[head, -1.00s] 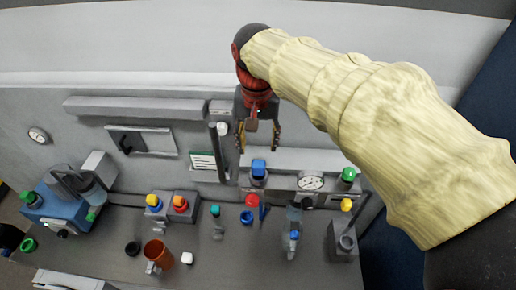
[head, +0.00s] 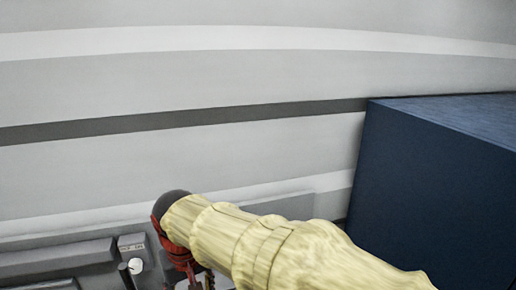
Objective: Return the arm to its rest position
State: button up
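My arm, in a pale yellow ribbed sleeve (head: 275,245), reaches in from the bottom right of the head view towards the lower left. Its dark, rounded wrist end with red parts (head: 170,225) is at the lower left of centre. My gripper (head: 190,280) hangs below the wrist at the bottom edge of the picture. Its fingertips are cut off by the frame, so I cannot see whether they are apart or hold anything.
A large dark blue box-shaped block (head: 430,190) stands at the right, behind my arm. A pale wall with a dark stripe (head: 180,122) fills the upper view. A grey ledge (head: 60,258) and a white knob (head: 136,265) show at the lower left.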

jog(key=s+d+f+m+t+b, duration=0.1)
jog(key=s+d+f+b, duration=0.3)
jog(key=d, duration=0.7)
jog(key=s+d+f+m+t+b, duration=0.2)
jog(key=d+f+b, duration=0.4)
jog(key=d, duration=0.6)
jog(key=s+d+f+m+t+b, duration=0.1)
jog(key=s+d+f+m+b, duration=0.2)
jog(key=d, duration=0.9)
jog(key=s+f+b, duration=0.2)
jog(key=s+b, duration=0.1)
jog(key=b, duration=0.1)
jog(key=shift+s+f+h, duration=0.25)
jog(key=shift+f+h, duration=0.05)
jog(key=shift+f, duration=0.05)
jog(key=shift+c, duration=0.8)
